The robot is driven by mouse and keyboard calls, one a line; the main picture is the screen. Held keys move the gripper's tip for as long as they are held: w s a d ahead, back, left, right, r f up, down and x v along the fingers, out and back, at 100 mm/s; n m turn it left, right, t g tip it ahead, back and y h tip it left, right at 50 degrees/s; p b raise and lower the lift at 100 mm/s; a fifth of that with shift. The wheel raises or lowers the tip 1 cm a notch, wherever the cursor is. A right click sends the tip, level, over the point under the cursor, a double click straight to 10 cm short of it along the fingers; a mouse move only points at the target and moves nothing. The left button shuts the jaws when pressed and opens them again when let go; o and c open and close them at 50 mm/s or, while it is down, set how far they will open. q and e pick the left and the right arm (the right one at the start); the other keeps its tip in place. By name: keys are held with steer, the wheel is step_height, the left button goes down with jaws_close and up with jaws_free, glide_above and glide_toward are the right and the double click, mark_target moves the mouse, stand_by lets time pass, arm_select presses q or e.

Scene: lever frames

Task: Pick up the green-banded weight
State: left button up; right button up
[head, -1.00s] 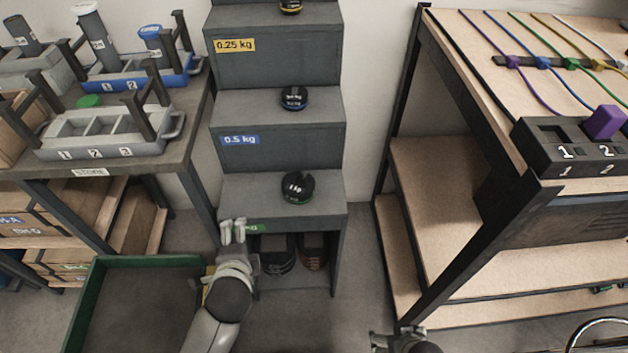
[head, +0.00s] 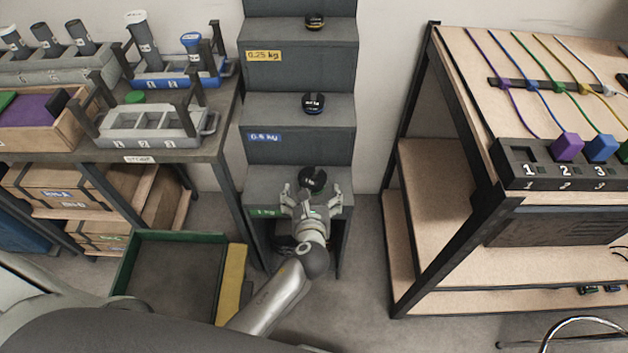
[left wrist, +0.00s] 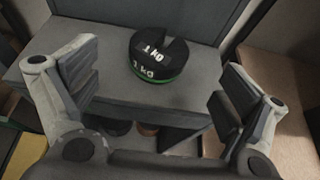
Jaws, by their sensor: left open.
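The green-banded weight (head: 312,180) is a black slotted disc marked 1 kg. It sits on the lowest step of the grey stepped stand (head: 300,70). In the left wrist view the weight (left wrist: 162,57) shows its green band along the lower edge, lying flat with its slot at the top. My left gripper (head: 312,191) is open just in front of the weight. In the left wrist view its fingers (left wrist: 155,85) are spread wide to either side, with the weight beyond them and nothing between the pads. My right gripper is not in view.
A blue-banded weight (head: 313,104) and a yellow-banded weight (head: 315,22) sit on higher steps. A green-walled tray (head: 120,275) is at the lower left. Shelving with trays (head: 150,155) stands left, a workbench (head: 440,130) right.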

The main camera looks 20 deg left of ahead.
mark_target(312, 174)
arm_select(q)
steer(key=b+x, duration=0.1)
steer(key=x, duration=0.6)
steer(key=shift+w+f, duration=0.15)
steer(key=shift+f, duration=0.15)
steer(key=c, duration=1.8)
steer(key=shift+w+r, duration=0.1)
steer(key=shift+r, duration=0.1)
steer(key=shift+c, duration=0.7)
